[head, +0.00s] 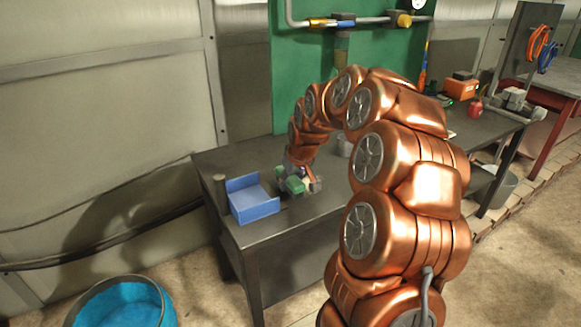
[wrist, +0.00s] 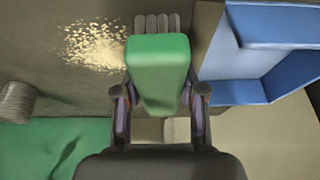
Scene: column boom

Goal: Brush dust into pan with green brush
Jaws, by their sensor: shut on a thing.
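The green brush (head: 292,185) is in my gripper (head: 300,182) just above the table, to the right of the blue pan. In the wrist view the brush (wrist: 158,65) has a green block and pale grey bristles at its far end, and my gripper (wrist: 160,105) is shut on it, one finger on each side. The blue dustpan (head: 252,198) lies on the left end of the table; it shows at the right of the wrist view (wrist: 275,55). A pile of tan dust (wrist: 95,45) lies left of the brush, on the side away from the pan. The dust is hidden in the head view.
The dark table (head: 275,228) has a short post (head: 220,188) at its left corner by the pan. A green panel (head: 300,85) with pipes stands behind. An orange box (head: 460,88) and a red item (head: 475,107) stand farther right. A blue-lined tub (head: 122,305) is on the floor.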

